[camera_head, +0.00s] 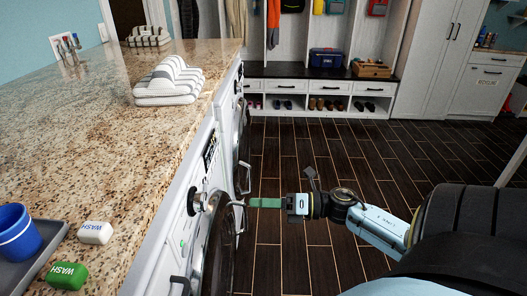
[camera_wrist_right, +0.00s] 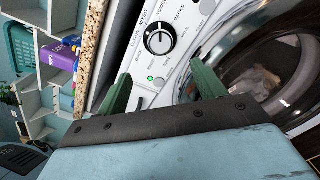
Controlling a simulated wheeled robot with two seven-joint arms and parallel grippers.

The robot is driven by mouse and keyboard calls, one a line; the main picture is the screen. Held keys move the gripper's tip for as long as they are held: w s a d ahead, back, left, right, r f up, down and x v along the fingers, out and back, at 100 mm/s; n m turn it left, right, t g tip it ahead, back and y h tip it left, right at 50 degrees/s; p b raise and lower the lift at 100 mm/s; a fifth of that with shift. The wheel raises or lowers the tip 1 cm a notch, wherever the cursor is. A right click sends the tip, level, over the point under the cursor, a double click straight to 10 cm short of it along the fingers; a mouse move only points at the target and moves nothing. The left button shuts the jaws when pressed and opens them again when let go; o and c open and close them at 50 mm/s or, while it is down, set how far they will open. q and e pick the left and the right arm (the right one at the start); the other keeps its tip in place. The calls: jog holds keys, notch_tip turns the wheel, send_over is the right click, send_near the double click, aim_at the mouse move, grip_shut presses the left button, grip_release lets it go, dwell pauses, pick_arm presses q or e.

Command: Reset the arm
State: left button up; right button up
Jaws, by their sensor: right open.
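My right arm (camera_head: 378,225) reaches in from the lower right of the head view. Its gripper (camera_head: 252,202) points left at the front of a white washing machine (camera_head: 197,180) under the counter. In the right wrist view the two green fingers (camera_wrist_right: 160,88) are spread apart with nothing between them. Beyond them are the control panel with its round dial (camera_wrist_right: 159,41) and the round glass door (camera_wrist_right: 285,75), with pale cloth visible inside. I cannot tell whether a fingertip touches the machine. My left gripper is not in view.
A granite counter (camera_head: 110,110) fills the left, holding folded striped towels (camera_head: 168,82), a blue cup (camera_head: 17,232), and white (camera_head: 95,232) and green (camera_head: 67,275) WASH blocks. A shoe bench (camera_head: 320,88) stands at the back. The dark tiled floor (camera_head: 330,160) between is clear.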

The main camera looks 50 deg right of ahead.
jog(key=shift+f, duration=0.1)
dwell(0.5)
jog(key=d+f+m+t+h, duration=0.1)
jog(key=d+f+m+h, duration=0.1)
jog(key=f+m+h, duration=0.35)
jog(key=d+f+m+t+h, duration=0.1)
jog(key=d+f+m+h, duration=0.1)
jog(key=f+m, duration=0.6)
jog(key=s+a+f+m+g+h, duration=0.15)
jog(key=s+f+m, duration=0.25)
jog(key=f, duration=0.5)
jog(key=s+f+m+g+h, duration=0.25)
jog(key=s+f+m, duration=0.25)
jog(key=f, duration=0.5)
jog(key=s+a+f+m+g, duration=0.3)
jog(key=s+a+f, duration=0.2)
jog(key=s, duration=0.3)
jog(key=s+a+f+m+g, duration=0.3)
jog(key=s+a+f+g, duration=0.1)
jog(key=s, duration=0.4)
jog(key=s+a+f+m+g, duration=0.3)
jog(key=s+a+f, duration=0.3)
jog(key=s, duration=0.3)
jog(key=shift+a+f+g, duration=0.15)
jog(key=shift+f+g, duration=0.25)
jog(key=shift+f, duration=0.5)
